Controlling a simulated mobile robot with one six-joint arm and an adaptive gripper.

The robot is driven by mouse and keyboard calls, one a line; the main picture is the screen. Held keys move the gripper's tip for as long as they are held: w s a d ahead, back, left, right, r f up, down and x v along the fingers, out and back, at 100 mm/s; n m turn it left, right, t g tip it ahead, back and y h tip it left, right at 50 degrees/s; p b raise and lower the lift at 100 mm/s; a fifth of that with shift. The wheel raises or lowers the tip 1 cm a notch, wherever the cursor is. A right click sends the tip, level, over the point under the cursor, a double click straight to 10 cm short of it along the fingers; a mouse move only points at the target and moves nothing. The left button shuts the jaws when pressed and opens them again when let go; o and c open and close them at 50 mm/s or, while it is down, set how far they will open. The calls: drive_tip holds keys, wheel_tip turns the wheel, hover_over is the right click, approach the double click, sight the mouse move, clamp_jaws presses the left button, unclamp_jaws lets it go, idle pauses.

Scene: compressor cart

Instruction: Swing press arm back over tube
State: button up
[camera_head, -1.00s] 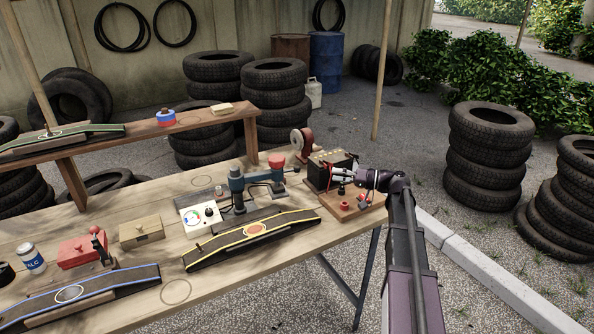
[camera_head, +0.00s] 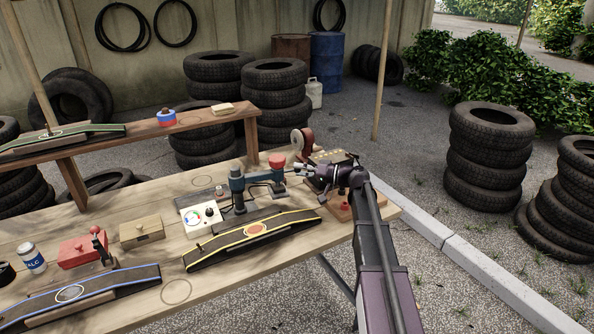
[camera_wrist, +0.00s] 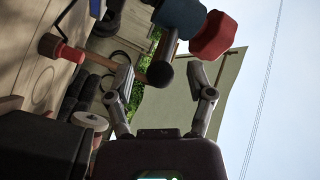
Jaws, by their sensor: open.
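The blue press stands on the bench, with its post (camera_head: 238,188) behind the yellow-edged tube strip (camera_head: 225,245). Its press arm (camera_head: 258,177) points right, away from the orange patch (camera_head: 255,228) on the strip. A red knob (camera_head: 277,160) tops the arm's outer end. My gripper (camera_head: 301,170) is open just right of that end. In the wrist view, my open fingers (camera_wrist: 157,72) have a dark round-ended part (camera_wrist: 160,74) between them in the picture. The red knob (camera_wrist: 215,37) and blue arm end (camera_wrist: 180,16) are above. I cannot tell whether anything touches.
A gauge card (camera_head: 199,219), wooden box (camera_head: 141,231) and blue-edged strip (camera_head: 85,295) lie to the left.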

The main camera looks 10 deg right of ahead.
drive_tip(key=shift+w+a, duration=0.2)
drive_tip(key=shift+a, duration=0.2)
clamp_jaws()
drive_tip(key=shift+s+a, duration=0.15)
drive_tip(key=shift+s, duration=0.1)
